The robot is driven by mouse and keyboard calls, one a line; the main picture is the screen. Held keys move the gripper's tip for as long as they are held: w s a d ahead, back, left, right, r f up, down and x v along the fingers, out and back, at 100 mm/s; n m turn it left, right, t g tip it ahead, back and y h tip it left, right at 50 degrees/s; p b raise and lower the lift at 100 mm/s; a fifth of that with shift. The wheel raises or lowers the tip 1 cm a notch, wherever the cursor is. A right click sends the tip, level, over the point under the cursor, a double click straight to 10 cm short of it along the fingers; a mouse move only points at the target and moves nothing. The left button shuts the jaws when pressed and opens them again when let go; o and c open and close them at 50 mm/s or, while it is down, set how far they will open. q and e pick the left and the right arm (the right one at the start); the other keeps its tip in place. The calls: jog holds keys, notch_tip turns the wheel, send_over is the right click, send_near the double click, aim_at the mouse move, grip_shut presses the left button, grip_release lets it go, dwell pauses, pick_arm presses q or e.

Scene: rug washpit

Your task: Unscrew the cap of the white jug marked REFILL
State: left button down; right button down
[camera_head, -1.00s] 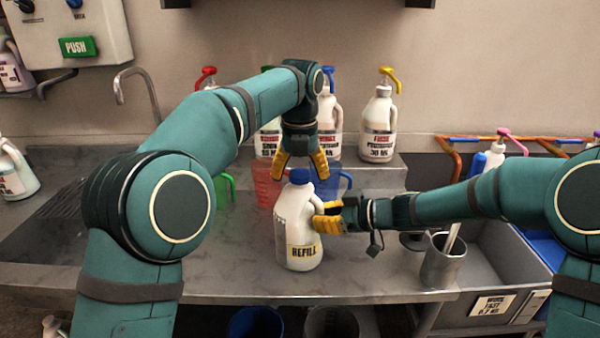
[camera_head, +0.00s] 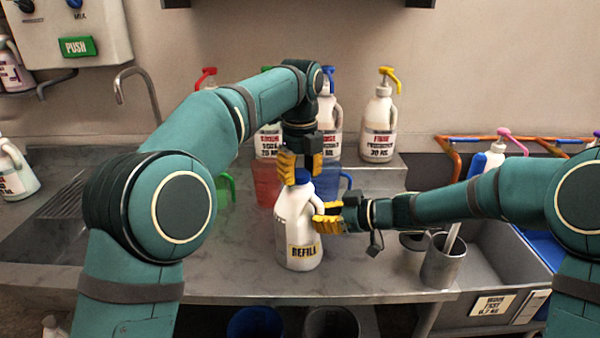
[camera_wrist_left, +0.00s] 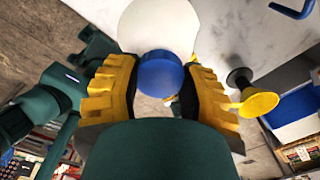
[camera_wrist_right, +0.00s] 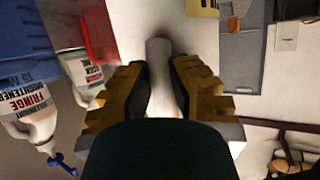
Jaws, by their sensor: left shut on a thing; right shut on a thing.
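The white jug marked REFILL (camera_head: 297,232) stands upright on the steel counter in the head view. Its blue cap (camera_head: 302,176) is on its top, and the cap also shows in the left wrist view (camera_wrist_left: 160,74). My left gripper (camera_head: 300,168) points down from above and is shut on the cap, with its yellow fingers on either side. My right gripper (camera_head: 330,217) comes in from the right and is shut on the jug's handle. In the right wrist view the white handle (camera_wrist_right: 160,85) lies between the fingers. The fingers partly hide the cap and handle.
Several white pump bottles (camera_head: 378,125) stand on a raised shelf behind. Red (camera_head: 266,183) and blue (camera_head: 328,188) measuring jugs are just behind the jug. A steel cup (camera_head: 443,262) and a grey basin (camera_head: 490,270) are at right.

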pick_arm(q)
jog(key=n, duration=0.7)
pick_arm(e)
jog(key=shift+f, duration=0.1)
pick_arm(q)
jog(key=n, duration=1.2)
jog(key=shift+n, duration=0.4)
jog(key=n, duration=0.3)
jog(key=shift+n, duration=0.4)
jog(key=n, duration=0.3)
jog(key=shift+n, duration=0.3)
jog(key=n, duration=0.5)
jog(key=shift+n, duration=0.3)
jog(key=n, duration=0.5)
jog(key=shift+r, duration=0.1)
jog(key=n, duration=0.9)
jog(key=shift+d+n, duration=0.1)
jog(key=shift+n, duration=0.2)
